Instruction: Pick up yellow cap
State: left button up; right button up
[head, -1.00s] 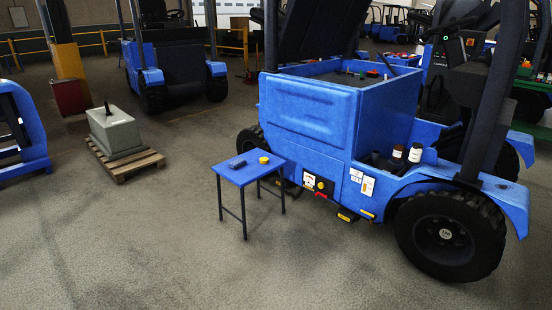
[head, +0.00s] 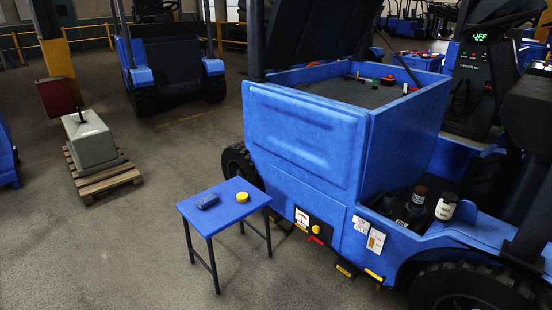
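The yellow cap (head: 242,197) is a small round piece lying on the small blue table (head: 226,209), right of the table's middle. A dark blue-grey object (head: 207,201) lies to its left on the same tabletop, apart from it. Neither of my grippers shows in the head view.
A blue forklift (head: 305,150) with an open battery bay stands just behind and right of the table. Bottles (head: 445,206) stand on its side ledge. A grey block (head: 90,142) sits on a wooden pallet (head: 106,178) at the left. The floor in front of the table is clear.

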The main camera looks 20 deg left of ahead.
aim_at(243, 198)
jog(key=u, duration=0.45)
jog(key=i, duration=2.85)
jog(key=u, duration=0.4)
